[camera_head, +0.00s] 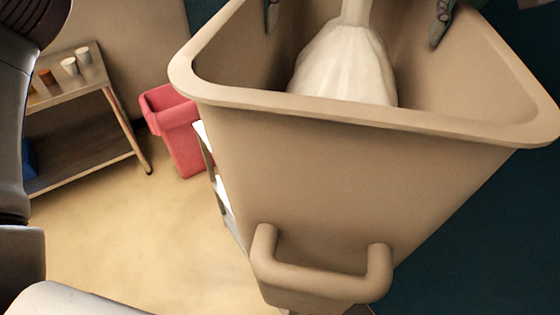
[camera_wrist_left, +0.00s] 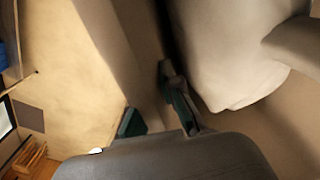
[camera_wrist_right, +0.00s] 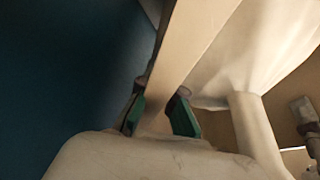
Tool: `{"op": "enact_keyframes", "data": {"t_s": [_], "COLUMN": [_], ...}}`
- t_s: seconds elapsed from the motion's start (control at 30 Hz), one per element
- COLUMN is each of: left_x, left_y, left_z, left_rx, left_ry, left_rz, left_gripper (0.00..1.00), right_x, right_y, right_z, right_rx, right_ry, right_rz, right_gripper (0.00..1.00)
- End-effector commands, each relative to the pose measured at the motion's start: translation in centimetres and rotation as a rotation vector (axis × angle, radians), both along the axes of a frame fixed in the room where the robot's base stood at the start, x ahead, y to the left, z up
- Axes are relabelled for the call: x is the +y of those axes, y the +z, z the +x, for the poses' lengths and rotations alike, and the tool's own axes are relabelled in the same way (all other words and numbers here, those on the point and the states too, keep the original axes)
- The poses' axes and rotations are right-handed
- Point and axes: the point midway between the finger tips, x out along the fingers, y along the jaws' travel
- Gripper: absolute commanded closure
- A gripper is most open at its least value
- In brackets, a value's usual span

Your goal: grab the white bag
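The white bag (camera_head: 345,65) sits inside a deep beige bin (camera_head: 350,120), with its narrow gathered neck pointing up. It also shows in the left wrist view (camera_wrist_left: 225,60) and the right wrist view (camera_wrist_right: 265,45). My left gripper (camera_wrist_left: 153,112) is open, one finger inside the bin near the bag and one outside, with the bin wall between. My right gripper (camera_wrist_right: 158,112) is open and straddles the opposite wall the same way. Neither holds the bag. In the head view, only one finger of each gripper shows, inside the bin.
A beige handle (camera_head: 320,282) sticks out from the bin's front. A red bin (camera_head: 178,130) stands on the floor at the left.

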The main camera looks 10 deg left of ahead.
Motion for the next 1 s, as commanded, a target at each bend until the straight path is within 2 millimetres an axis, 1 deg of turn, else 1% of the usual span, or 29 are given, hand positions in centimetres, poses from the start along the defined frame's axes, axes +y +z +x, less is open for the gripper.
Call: {"op": "enact_keyframes", "data": {"t_s": [0.03, 0.43, 0.47, 0.6, 0.63, 0.87, 1.0], "left_x": [0.4, 0.3, 0.4, 0.3, 0.2, 0.1, 0.1], "left_y": [-0.3, -2.3, -2.6, -2.3, -2.3, -2.3, -1.7], "left_z": [0.0, 0.0, 0.0, 0.0, 0.0, 0.0, 0.0], "left_rx": [-0.001, -0.001, 0.003, 0.003, 0.003, 0.001, 0.000], "left_ry": [0.007, 0.007, 0.007, 0.005, 0.004, 0.002, 0.002], "left_rz": [0.007, 0.007, 0.011, 0.008, 0.007, 0.004, 0.004], "left_gripper": [1.00, 1.00, 0.94, 0.71, 0.69, 0.69, 0.69], "right_x": [-0.3, -0.3, -0.3, -0.2, -0.2, -0.1, -0.1], "right_y": [0.0, -2.0, -2.3, -2.1, -2.1, -2.2, -2.2], "right_z": [0.0, 0.0, 0.0, 0.0, 0.0, 0.0, 0.0], "right_rx": [-0.009, -0.009, -0.002, -0.001, -0.001, -0.001, 0.000], "right_ry": [-0.008, -0.008, -0.007, -0.007, -0.005, -0.003, -0.001], "right_rz": [0.001, 0.001, -0.004, -0.003, -0.002, -0.001, -0.001], "right_gripper": [1.00, 1.00, 0.95, 0.71, 0.69, 0.69, 0.69]}}
